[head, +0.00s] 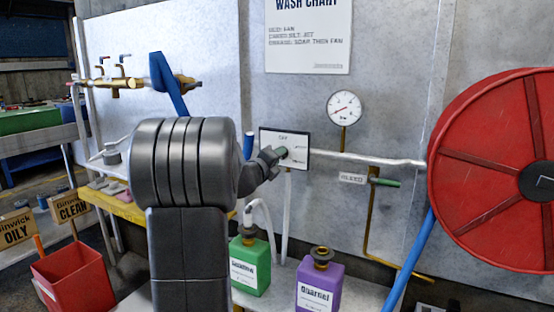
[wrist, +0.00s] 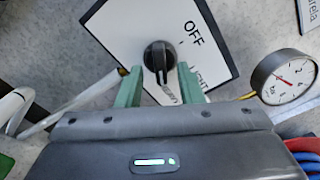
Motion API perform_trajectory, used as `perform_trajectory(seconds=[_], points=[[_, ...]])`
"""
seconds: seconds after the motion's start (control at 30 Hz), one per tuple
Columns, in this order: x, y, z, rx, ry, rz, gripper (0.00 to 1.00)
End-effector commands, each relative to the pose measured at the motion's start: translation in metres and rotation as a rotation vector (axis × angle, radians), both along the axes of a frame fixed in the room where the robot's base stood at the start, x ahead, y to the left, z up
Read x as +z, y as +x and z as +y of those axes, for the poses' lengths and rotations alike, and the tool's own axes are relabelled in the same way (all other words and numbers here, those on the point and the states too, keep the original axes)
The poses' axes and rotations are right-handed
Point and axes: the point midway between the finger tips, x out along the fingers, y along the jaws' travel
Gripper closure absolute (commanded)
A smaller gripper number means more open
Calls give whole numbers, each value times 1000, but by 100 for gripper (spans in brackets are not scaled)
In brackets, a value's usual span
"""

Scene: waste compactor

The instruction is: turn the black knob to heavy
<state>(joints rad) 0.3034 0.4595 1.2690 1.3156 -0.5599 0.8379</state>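The black knob (wrist: 160,57) sits on a white dial plate (wrist: 120,28) with a dark edge. The plate also shows in the head view (head: 299,137). "OFF" is printed at the knob's upper right and "LIGHT" at its lower right, partly behind a finger. A third label below the knob is too small to read surely. A pale mark on the knob points down toward that label. My gripper (wrist: 160,80) is open, its green fingers on either side of the knob's lower part. I cannot tell whether they touch it. In the head view my gripper (head: 278,154) covers the knob.
A pressure gauge (head: 344,107) and a pale pipe (head: 372,158) are right of the plate. A green-handled "BLEED" valve (head: 384,182) is lower right. A red hose reel (head: 490,160) stands far right. Green (head: 249,266) and purple (head: 318,286) jugs stand below.

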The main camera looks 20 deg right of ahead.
Motion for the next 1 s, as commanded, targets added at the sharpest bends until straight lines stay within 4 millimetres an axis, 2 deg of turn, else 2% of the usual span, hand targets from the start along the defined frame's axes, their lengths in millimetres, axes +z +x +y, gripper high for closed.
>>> perform_trajectory(seconds=[0.17,0.4,0.6,0.8,1.0], points=[[1,-19,22,3,0,-1,66],[1,-56,64,4,0,0,66],[1,-79,90,2,1,-1,66],[0,-89,99,1,1,0,66],[-1,-89,100,1,1,0,66]])
